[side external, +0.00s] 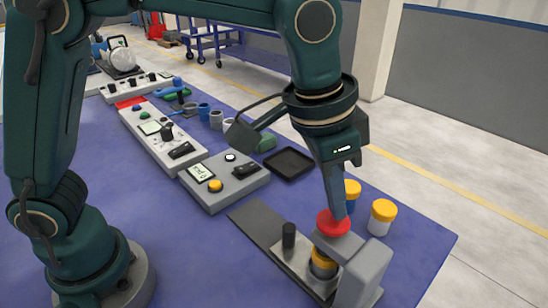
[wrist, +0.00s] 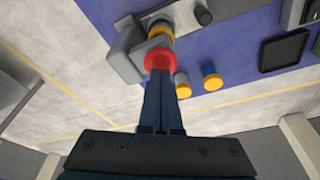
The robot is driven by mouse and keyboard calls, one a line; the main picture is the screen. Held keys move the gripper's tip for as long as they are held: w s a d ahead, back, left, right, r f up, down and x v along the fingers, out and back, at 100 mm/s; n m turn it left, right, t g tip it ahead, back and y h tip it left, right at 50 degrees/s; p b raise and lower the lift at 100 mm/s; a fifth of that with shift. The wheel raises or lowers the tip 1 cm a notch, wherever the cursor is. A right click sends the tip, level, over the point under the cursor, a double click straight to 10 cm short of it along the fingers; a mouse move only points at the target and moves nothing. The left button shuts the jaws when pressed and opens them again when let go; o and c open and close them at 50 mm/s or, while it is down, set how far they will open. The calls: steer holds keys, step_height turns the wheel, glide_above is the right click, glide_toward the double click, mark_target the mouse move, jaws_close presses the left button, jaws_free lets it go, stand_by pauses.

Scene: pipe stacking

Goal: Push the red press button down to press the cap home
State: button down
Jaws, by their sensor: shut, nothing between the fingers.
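The red press button (side external: 333,223) is a round red knob on top of the grey press (side external: 367,272). My gripper (side external: 341,216) is shut and empty, pointing down with its fingertips at the button's top. In the wrist view the shut fingertips (wrist: 160,74) overlap the red button (wrist: 160,60) and appear to touch it. A part with a yellow-orange cap (side external: 323,262) sits under the press head. The press head hides part of it, so I cannot tell how far down the cap is seated.
A white jar with yellow cap (side external: 382,217) and a blue jar with yellow cap (side external: 352,196) stand behind the press. A black post (side external: 289,236) stands beside it. A dark tray (side external: 288,163) and a grey control box (side external: 222,180) lie farther back on the blue table.

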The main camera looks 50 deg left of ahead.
mark_target(332, 219)
steer(key=shift+s+x, duration=0.25)
steer(key=shift+x, duration=0.85)
stand_by(0.5)
steer(key=shift+a, duration=0.2)
steer(key=shift+w+d+v, duration=0.15)
steer(key=shift+w+v, duration=0.1)
steer(key=shift+v, duration=0.85)
steer(key=shift+w+d+v, duration=0.1)
steer(key=shift+w+v, duration=0.1)
steer(key=shift+v, duration=0.95)
steer(key=shift+w+d+v, duration=0.15)
steer(key=shift+w+v, duration=0.1)
steer(key=shift+v, duration=0.85)
steer(key=shift+r, duration=0.2)
steer(key=s+a+r+n+t, duration=0.25)
steer(key=a+r, duration=0.25)
steer(key=a, duration=0.6)
steer(key=s+a+f+n+y, duration=0.1)
steer(key=s+a+f+n, duration=0.2)
steer(key=s+f, duration=0.6)
steer(key=a, duration=0.2)
steer(key=shift+s+a+f+t, duration=0.25)
steer(key=shift+a+f+t, duration=0.05)
steer(key=shift+a+t, duration=0.1)
